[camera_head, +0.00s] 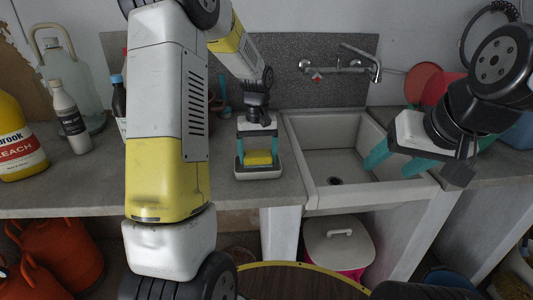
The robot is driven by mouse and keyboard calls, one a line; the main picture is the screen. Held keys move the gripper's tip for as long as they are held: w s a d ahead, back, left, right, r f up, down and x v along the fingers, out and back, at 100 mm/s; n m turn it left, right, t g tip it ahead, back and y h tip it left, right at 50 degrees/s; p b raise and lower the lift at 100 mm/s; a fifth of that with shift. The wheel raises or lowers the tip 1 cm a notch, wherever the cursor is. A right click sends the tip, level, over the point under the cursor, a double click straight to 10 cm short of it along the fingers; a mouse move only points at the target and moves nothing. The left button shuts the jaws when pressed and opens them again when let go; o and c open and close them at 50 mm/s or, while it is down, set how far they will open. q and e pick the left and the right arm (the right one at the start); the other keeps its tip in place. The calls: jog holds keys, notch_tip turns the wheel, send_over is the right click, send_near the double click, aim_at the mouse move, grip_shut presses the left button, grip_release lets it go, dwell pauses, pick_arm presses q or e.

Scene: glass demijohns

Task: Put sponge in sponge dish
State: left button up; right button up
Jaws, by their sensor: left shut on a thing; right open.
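My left gripper (258,158) points down over the counter left of the sink, its teal fingers on either side of a small yellow sponge (258,157). It is shut on the sponge. A pale sponge dish (258,175) sits on the counter directly beneath. The sponge appears within the dish's outline; I cannot tell whether it touches the bottom. The gripper hides the back of the dish. My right gripper (394,163) is open and empty above the right side of the sink.
The white sink (335,165) with a wall tap (345,65) is right of the dish. A yellow bleach jug (18,140), a white bottle (68,117) and a glass demijohn (75,75) stand at the left. Red bowls (425,82) are behind my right gripper.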

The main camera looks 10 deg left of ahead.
pick_arm(q)
jog(key=shift+f, duration=1.2)
jog(key=shift+f, duration=0.15)
jog(key=o, duration=1.3)
jog(key=shift+c, duration=0.2)
jog(key=shift+a, duration=0.1)
